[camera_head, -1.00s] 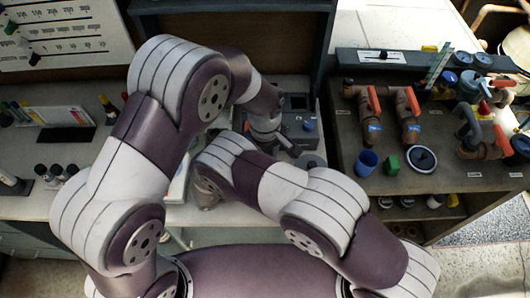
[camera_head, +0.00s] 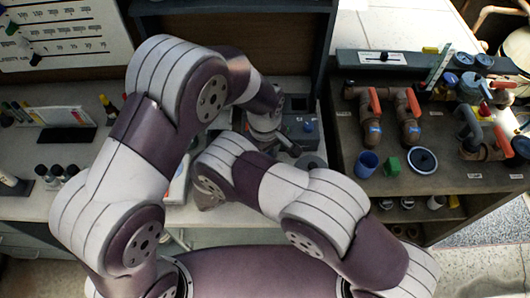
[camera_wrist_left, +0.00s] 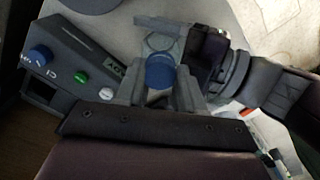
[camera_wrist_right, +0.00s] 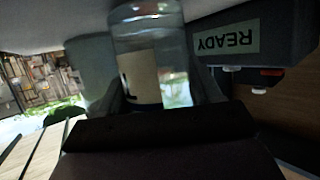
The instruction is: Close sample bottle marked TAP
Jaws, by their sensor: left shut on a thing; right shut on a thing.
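In the left wrist view my left gripper (camera_wrist_left: 158,82) is shut on a round blue cap (camera_wrist_left: 160,70). A clear round rim shows just beyond the cap; I cannot tell whether the cap sits on it. In the right wrist view my right gripper (camera_wrist_right: 155,88) is shut around a clear bottle (camera_wrist_right: 148,28) with a beige label (camera_wrist_right: 140,76). The label's writing is not readable, so I cannot confirm TAP. In the head view my arms hide the bottle and cap.
A grey device with a blue knob (camera_wrist_left: 39,55) and a green button (camera_wrist_left: 81,77) stands close to the left gripper. A READY sign (camera_wrist_right: 228,42) is near the right one.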

